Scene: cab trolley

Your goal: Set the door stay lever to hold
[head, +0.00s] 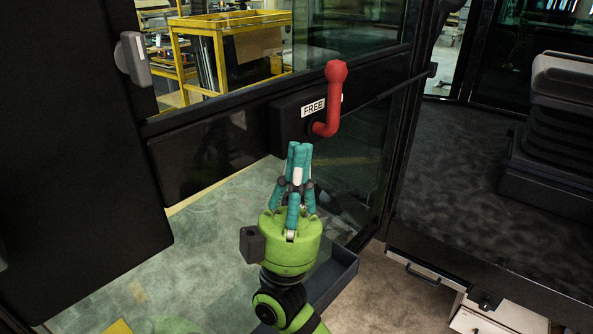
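The red door stay lever (334,100) stands on a black housing (290,122) on the cab door. Its pivot is at the bottom and its arm points up, tilted slightly right, to a thick red knob. A white label reading FREE (313,107) is left of the lever arm. A sliver of another white label shows right of the arm, mostly hidden by it. My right gripper (299,148), with teal fingers on a green body, points up just below and left of the lever's pivot in the picture. Its fingertips are together with nothing visible between them. My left gripper is out of view.
A dark panel (75,130) fills the left. A seat or console with bellows (562,120) stands right on the dark cab floor (450,180). Yellow racks show behind the glass.

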